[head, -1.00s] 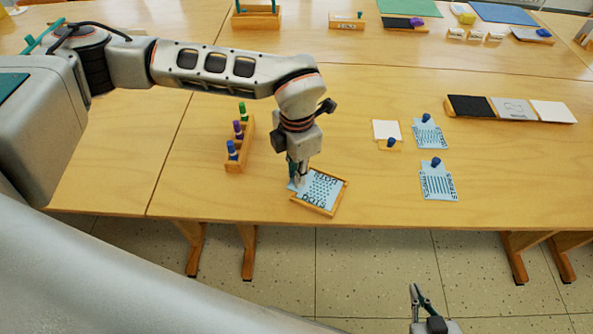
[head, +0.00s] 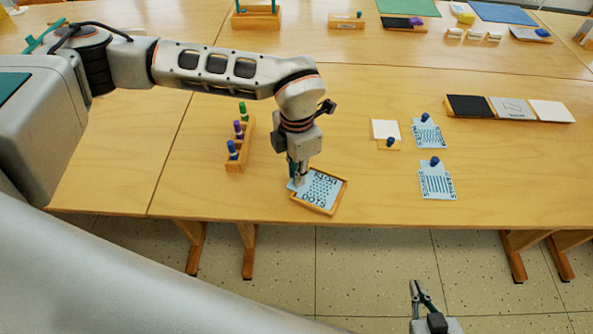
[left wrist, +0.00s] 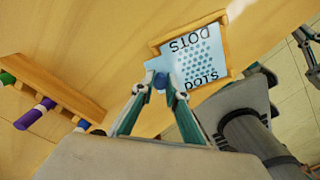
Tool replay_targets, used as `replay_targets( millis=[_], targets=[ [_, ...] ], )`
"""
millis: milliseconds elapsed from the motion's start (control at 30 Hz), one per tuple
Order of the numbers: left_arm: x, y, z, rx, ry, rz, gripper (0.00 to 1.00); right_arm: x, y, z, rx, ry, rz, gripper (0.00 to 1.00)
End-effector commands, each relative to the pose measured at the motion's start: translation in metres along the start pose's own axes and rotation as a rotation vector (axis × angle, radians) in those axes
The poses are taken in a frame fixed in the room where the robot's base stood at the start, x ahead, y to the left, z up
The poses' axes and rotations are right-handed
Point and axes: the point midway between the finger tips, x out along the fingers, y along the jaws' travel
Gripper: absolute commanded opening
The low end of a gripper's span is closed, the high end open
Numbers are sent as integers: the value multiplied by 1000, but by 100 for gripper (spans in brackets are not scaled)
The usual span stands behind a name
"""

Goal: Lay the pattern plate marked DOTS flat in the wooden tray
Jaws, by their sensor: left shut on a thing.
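The light-blue DOTS plate (head: 322,187) is at the wooden tray (head: 334,213) near the table's front edge. In the left wrist view the plate (left wrist: 200,62) shows its dots and both DOTS words inside the tray's rim (left wrist: 226,45); its tab with the blue knob (left wrist: 160,81) sticks out past the left side. My left gripper (head: 298,182) is shut on that knob; its fingertips (left wrist: 160,88) show on either side. I cannot tell whether the plate fully touches the tray floor. My right gripper (head: 421,288) is open and empty, in front of the table.
A wooden rack with capped markers (head: 237,158) stands left of the tray. Two other blue plates, one striped (head: 437,183) and one behind it (head: 429,135), lie to the right near a white card (head: 385,129). The table between tray and plates is clear.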

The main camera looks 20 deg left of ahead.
Motion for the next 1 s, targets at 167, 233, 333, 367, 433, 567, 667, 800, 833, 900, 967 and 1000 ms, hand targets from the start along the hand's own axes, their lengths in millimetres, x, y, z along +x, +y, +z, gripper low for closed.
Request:
replay_targets(
  millis=[167,233,333,367,433,567,667,800,833,900,967,1000],
  targets=[
    [0,0,0,0,0,0,0,0,0,0,0,0,0,0],
    [0,0,0,0,0,0,0,0,0,0,0,0,0,0],
    [0,0,0,0,0,0,0,0,0,0,0,-1,0,0],
    [0,0,0,0,0,0,0,0,0,0,0,-1,0,0],
    [0,0,0,0,0,0,29,0,0,0,0,-1,0,0],
    [0,0,0,-1,0,0,33,0,0,0,0,-1,0,0],
    [0,0,0,-1,0,0,33,0,0,0,0,-1,0,0],
    [0,0,0,-1,0,0,33,0,0,0,0,-1,0,0],
    [0,0,0,-1,0,0,33,0,0,0,0,-1,0,0],
    [0,0,0,-1,0,0,33,0,0,0,0,-1,0,0],
    [0,0,0,-1,0,0,33,0,0,0,0,-1,0,0],
    [0,0,0,-1,0,0,33,0,0,0,0,-1,0,0]
  ],
)
